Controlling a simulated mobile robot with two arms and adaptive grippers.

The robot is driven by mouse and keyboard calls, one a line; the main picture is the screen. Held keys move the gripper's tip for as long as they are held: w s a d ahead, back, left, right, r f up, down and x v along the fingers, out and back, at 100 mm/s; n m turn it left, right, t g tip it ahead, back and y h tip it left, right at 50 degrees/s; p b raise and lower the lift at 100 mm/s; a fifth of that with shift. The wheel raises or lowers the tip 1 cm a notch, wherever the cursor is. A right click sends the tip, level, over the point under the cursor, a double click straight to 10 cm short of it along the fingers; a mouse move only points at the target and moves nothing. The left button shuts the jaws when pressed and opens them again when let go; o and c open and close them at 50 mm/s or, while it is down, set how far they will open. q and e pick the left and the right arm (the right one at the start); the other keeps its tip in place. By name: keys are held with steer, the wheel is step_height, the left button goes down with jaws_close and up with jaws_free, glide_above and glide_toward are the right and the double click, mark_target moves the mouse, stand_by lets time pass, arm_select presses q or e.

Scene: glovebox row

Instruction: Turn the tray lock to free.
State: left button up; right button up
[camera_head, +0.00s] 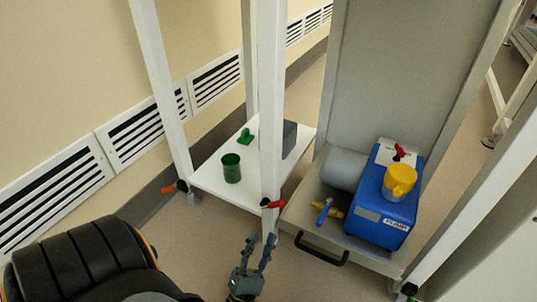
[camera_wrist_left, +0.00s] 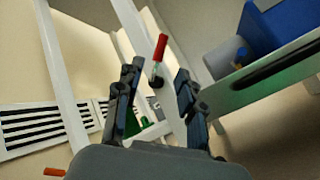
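A red lever (camera_head: 274,203) on a black pivot sits on the white post at the left front corner of the pump tray (camera_head: 350,247). No label shows on it, so I cannot tell for sure that it is the tray lock. In the left wrist view the red lever (camera_wrist_left: 160,47) stands tilted up from its pivot, beyond and between my fingertips. My left gripper (camera_head: 261,240) is open and empty, just below and in front of that lever, apart from it. In the wrist view its fingers (camera_wrist_left: 158,72) are spread. My right gripper is not in view.
An orange lever (camera_head: 174,188) is on the left post. A white shelf (camera_head: 205,175) holds a green cup (camera_head: 231,168).

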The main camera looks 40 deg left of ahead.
arm_select(q)
steer(key=shift+v, duration=1.6)
